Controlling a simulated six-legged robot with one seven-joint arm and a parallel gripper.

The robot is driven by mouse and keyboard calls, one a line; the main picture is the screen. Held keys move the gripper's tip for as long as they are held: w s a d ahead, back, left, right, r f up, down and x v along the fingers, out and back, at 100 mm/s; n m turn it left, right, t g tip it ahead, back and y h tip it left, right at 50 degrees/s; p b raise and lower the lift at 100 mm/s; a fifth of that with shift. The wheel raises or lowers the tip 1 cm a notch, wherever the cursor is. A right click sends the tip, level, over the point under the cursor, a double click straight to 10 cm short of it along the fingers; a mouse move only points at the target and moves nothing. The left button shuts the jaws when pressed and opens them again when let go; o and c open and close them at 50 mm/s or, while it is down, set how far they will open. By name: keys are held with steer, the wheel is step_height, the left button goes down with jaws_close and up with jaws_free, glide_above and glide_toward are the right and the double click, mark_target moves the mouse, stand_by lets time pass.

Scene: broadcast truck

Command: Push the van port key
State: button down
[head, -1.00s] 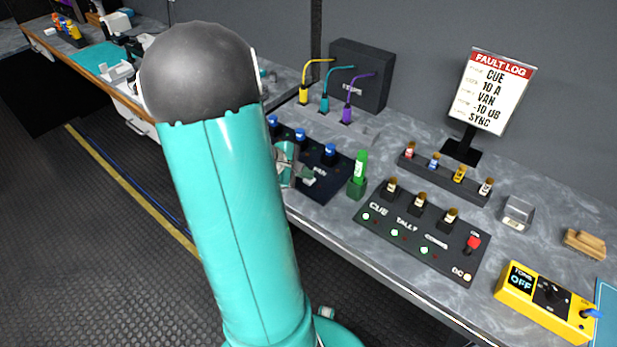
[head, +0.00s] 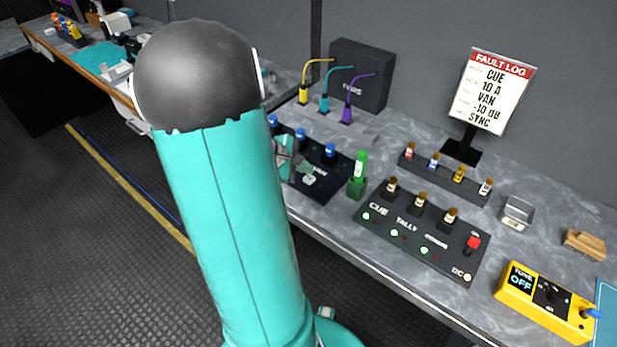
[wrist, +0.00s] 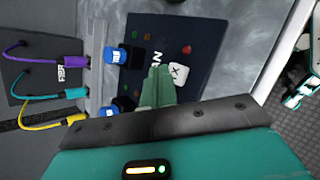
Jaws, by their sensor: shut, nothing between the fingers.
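The van port panel (head: 322,188) is a dark plate on the bench with blue-capped plugs along its back. Its lettering is partly hidden; in the wrist view the panel (wrist: 200,32) shows the end of a white word. A white key with a dark mark (wrist: 180,73) stands on it, and the key also shows in the head view (head: 309,179). My gripper (wrist: 158,70) is shut and empty, its green fingertips just beside the key; I cannot tell whether they touch it. In the head view my gripper (head: 304,168) is partly hidden by my arm.
A green plug in a holder (head: 358,180) stands right of the panel. A cue and tally panel (head: 400,240) lies further right. Yellow, teal and purple cables (head: 346,90) rise behind. A fault log sign (head: 490,95) stands at the back. The bench front edge is close.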

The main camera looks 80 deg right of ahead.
mark_target(305, 179)
steer(key=shift+r, duration=2.3)
